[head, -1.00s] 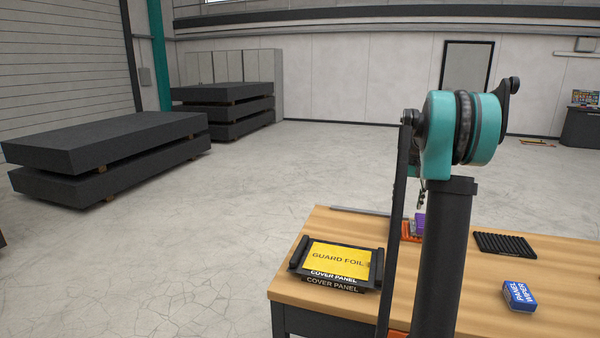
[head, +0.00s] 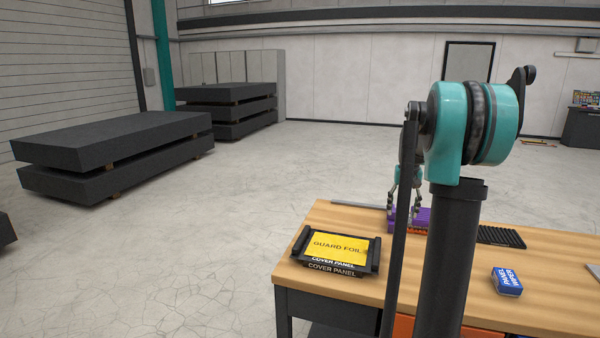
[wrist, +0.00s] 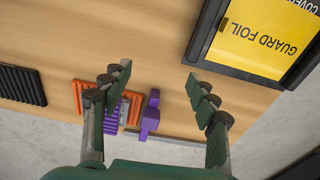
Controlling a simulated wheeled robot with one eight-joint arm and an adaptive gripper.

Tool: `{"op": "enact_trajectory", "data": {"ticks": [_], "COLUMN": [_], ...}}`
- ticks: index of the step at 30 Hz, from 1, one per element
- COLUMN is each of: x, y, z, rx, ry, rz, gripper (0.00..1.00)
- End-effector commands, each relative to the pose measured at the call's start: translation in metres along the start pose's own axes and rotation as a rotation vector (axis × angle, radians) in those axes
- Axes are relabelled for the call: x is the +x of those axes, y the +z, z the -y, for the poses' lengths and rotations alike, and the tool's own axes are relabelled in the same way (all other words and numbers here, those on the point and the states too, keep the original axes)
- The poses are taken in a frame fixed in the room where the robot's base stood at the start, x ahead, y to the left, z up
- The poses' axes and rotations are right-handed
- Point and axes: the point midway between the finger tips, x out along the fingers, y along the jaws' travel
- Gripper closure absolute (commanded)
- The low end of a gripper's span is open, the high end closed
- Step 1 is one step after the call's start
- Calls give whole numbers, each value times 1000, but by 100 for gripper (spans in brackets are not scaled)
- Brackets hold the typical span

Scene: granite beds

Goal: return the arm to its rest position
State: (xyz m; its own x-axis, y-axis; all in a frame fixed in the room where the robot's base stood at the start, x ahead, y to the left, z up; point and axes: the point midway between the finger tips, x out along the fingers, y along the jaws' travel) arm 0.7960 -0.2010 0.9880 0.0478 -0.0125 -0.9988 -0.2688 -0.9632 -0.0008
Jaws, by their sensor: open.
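My gripper (wrist: 158,80) is open and empty in the wrist view, its two fingers spread wide above the wooden table. In the head view my gripper (head: 404,192) shows partly behind my arm, over the far part of the table near a purple object (head: 424,217). No object is between the fingertips. My arm's upper joint and column hide part of the table.
A black cover panel with yellow guard foil (head: 338,246) lies at the table's left end. A blue panel wiper box (head: 507,281) and a black ribbed mat (head: 500,237) lie on the right. The wooden table (head: 440,290) has bare areas. Dark granite slabs (head: 115,140) stand on the floor, back left.

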Motion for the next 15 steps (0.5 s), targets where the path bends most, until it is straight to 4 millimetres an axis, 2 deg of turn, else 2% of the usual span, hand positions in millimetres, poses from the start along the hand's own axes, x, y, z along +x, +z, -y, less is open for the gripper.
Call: {"op": "enact_trajectory", "data": {"ticks": [8, 11, 15], "x": [17, 30, 53], "y": [62, 99, 163], "z": [29, 42, 59], "rx": [-54, -85, -134], "ry": [-5, -10, -19], "rz": [-61, -97, -155], "gripper": [40, 40, 40]}}
